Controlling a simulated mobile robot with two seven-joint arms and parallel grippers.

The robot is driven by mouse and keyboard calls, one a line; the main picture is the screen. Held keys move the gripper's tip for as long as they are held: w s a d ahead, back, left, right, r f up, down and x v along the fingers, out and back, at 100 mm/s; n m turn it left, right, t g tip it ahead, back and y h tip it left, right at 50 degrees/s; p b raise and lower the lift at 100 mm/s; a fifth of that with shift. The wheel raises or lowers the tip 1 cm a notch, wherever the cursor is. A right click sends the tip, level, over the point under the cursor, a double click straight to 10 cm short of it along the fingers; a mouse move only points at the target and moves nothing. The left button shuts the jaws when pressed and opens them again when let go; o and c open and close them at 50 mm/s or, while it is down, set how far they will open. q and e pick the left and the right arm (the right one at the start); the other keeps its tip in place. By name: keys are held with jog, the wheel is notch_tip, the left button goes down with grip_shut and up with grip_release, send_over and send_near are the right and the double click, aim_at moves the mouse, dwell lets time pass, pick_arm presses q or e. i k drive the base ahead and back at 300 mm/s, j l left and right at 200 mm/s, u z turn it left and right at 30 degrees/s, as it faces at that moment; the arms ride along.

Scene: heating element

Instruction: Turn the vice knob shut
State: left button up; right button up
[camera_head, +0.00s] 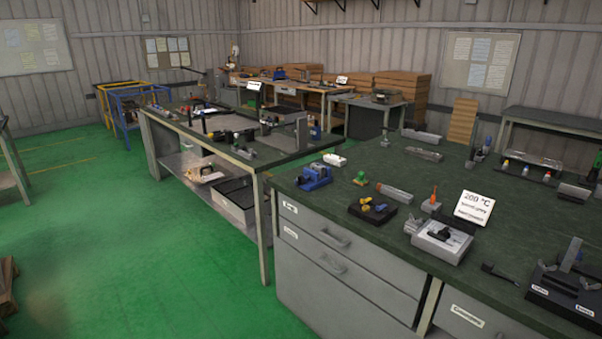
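A small blue object that looks like a vice (314,178) sits at the left corner of the near dark-green workbench top (345,215). Its knob is too small to make out, and I cannot tell how far its jaws are open. Another blue item (278,73) stands on the wooden bench at the back; I cannot tell what it is. Neither of my grippers shows in the head view.
The near bench has grey drawers (340,265) below. On top are a black block with yellow parts (372,208), a white box device (442,240) and a "200 °C" sign (474,207). A second long bench (215,135) stands left. The green floor (130,250) is clear at left.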

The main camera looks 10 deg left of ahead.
aim_at(300, 179)
jog(key=i, duration=1)
jog(key=i+j+z, duration=0.1)
jog(key=i, duration=0.9)
